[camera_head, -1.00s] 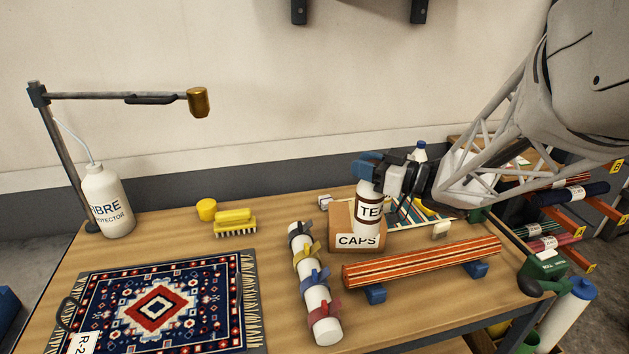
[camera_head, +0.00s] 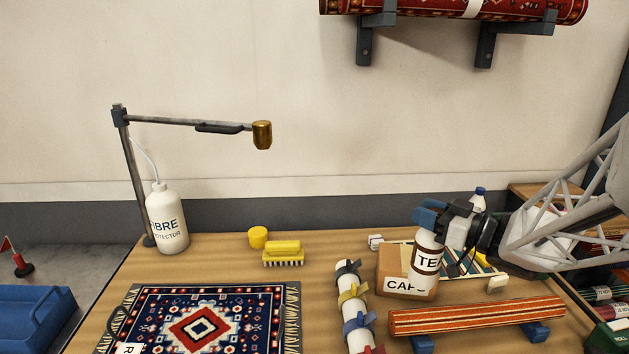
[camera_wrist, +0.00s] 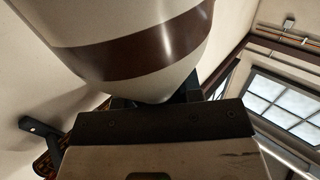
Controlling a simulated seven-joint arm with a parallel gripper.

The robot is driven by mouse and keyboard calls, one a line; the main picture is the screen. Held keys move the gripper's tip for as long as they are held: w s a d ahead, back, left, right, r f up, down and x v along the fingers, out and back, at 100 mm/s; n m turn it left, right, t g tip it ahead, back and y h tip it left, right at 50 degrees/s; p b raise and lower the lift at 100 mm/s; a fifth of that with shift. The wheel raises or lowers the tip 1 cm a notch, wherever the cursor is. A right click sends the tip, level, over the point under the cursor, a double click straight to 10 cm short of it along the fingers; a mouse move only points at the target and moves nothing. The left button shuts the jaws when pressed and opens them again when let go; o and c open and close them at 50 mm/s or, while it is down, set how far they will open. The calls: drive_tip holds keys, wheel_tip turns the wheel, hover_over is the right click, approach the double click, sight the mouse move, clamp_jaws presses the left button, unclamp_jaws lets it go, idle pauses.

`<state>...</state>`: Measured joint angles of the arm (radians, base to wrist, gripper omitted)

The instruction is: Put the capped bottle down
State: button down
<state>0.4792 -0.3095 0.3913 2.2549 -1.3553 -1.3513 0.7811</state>
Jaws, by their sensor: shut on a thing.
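A white bottle with a brown band and a label starting "TE" (camera_head: 427,262) hangs upright in my gripper (camera_head: 430,218). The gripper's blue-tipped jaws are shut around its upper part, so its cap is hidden. In the head view the bottle overlaps the right part of a cardboard box labelled "CAPS" (camera_head: 393,262); I cannot tell whether it touches the box or the bench. In the wrist view the bottle (camera_wrist: 130,50) fills the upper middle, with its brown band clear.
A striped roll (camera_head: 470,316) rests on blue blocks in front. A strapped white tube (camera_head: 354,312) and a patterned rug (camera_head: 250,310) lie left of the box. A yellow brush (camera_head: 283,252), a yellow tub (camera_head: 258,237) and a fibre protector bottle (camera_head: 167,222) stand farther left. Bare bench (camera_head: 325,262) lies between.

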drive_tip(key=w+d+f, duration=0.1)
drive_tip(key=w+d, duration=0.1)
drive_tip(key=w, duration=1.2)
drive_tip(key=shift+f, duration=0.15)
drive_tip(key=shift+w, duration=0.1)
drive_tip(key=shift+f, duration=1.75)
drive_tip(key=c, duration=0.8)
unclamp_jaws()
drive_tip(key=shift+f, duration=0.15)
drive_tip(key=shift+v, duration=6.05)
drive_tip(key=shift+r, duration=0.2)
